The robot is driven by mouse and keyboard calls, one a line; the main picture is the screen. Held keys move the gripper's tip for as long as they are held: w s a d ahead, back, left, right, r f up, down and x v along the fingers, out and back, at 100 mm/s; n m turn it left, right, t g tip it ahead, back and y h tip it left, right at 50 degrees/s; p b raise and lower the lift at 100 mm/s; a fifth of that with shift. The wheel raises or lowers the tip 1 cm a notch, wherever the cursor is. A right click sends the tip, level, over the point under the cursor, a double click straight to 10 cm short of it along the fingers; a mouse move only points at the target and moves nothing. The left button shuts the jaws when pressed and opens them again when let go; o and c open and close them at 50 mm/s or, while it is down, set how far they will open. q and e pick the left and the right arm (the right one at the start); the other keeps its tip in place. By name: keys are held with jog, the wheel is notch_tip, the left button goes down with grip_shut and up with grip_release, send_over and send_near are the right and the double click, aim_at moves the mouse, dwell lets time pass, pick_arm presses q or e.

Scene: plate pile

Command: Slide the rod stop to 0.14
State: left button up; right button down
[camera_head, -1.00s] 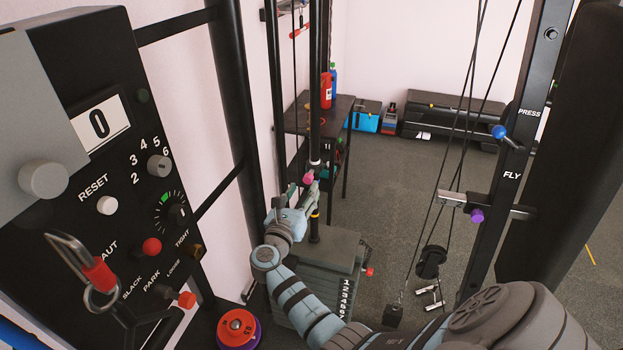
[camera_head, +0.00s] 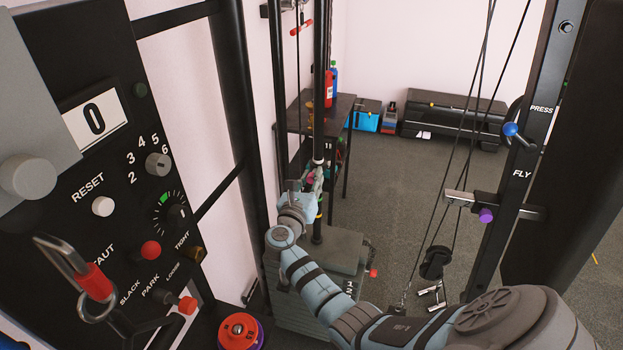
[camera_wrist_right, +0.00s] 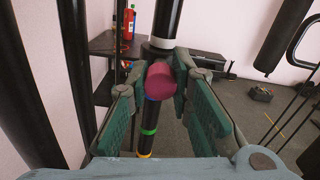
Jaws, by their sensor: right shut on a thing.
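The rod stop shows in the right wrist view as a round pink knob (camera_wrist_right: 161,80) on a dark upright rod (camera_wrist_right: 150,128). The rod has coloured bands below the knob and a pale collar (camera_wrist_right: 162,43) above it. My right gripper (camera_wrist_right: 160,92) has its teal fingers on either side of the knob and is shut on it. In the head view my right gripper (camera_head: 314,184) is at the rod (camera_head: 317,232), and its fingers mostly hide the knob. My left gripper is out of view. No scale reading is legible at the stop.
A control panel (camera_head: 125,225) with knobs and a display reading 0 fills the left. A weight stack (camera_head: 320,285) stands below my right gripper. Cables (camera_head: 462,140) and a post marked PRESS and FLY (camera_head: 520,190) stand at the right. Open floor (camera_head: 395,180) lies between.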

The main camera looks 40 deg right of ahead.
jog(key=shift+f, duration=0.1)
notch_tip(320, 180, down, 7)
jog(key=b, duration=0.5)
jog(key=c, duration=1.4)
grip_release()
jog(key=shift+d, duration=0.1)
jog(key=v, duration=1.2)
jog(key=shift+w, duration=0.1)
